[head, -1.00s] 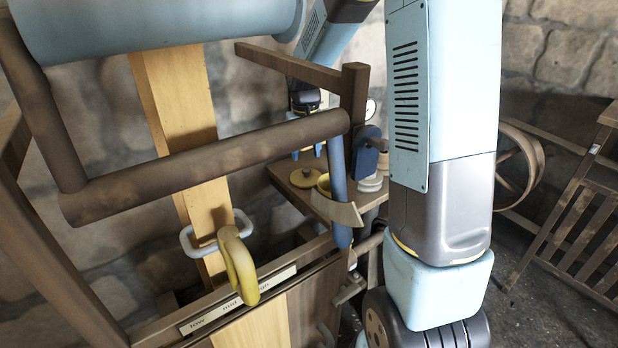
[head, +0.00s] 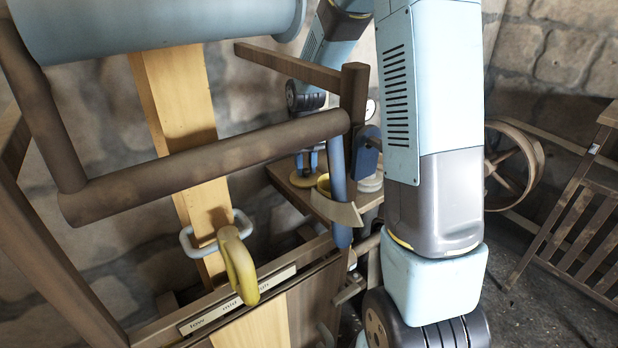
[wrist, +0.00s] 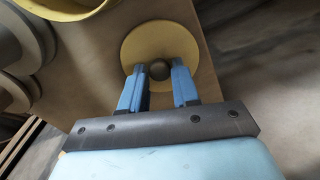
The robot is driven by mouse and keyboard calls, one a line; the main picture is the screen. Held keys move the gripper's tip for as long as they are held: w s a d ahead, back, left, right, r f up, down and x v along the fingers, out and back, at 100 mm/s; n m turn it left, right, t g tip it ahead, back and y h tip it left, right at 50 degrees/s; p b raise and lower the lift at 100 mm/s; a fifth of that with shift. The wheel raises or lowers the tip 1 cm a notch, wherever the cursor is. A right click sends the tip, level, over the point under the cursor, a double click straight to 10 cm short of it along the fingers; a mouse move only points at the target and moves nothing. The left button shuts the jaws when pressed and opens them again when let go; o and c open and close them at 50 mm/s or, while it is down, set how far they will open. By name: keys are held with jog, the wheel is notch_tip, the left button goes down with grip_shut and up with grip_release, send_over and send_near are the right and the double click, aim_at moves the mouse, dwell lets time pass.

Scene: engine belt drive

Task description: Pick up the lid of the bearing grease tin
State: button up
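The yellow round lid (wrist: 160,45) with a dark knob (wrist: 160,71) lies flat on a wooden shelf, in the wrist view. My gripper (wrist: 158,68) is open, its two blue fingers on either side of the knob with a visible gap at each side. In the head view my gripper (head: 307,170) is down over the lid (head: 303,182), which it partly hides.
Grey round parts (wrist: 22,45) stand left of the lid on the shelf (head: 282,178). The shelf edge is close to the lid's right side. A wooden crank frame (head: 210,165), a blue handle (head: 340,205) and a post stand in front of the shelf.

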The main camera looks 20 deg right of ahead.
grip_shut()
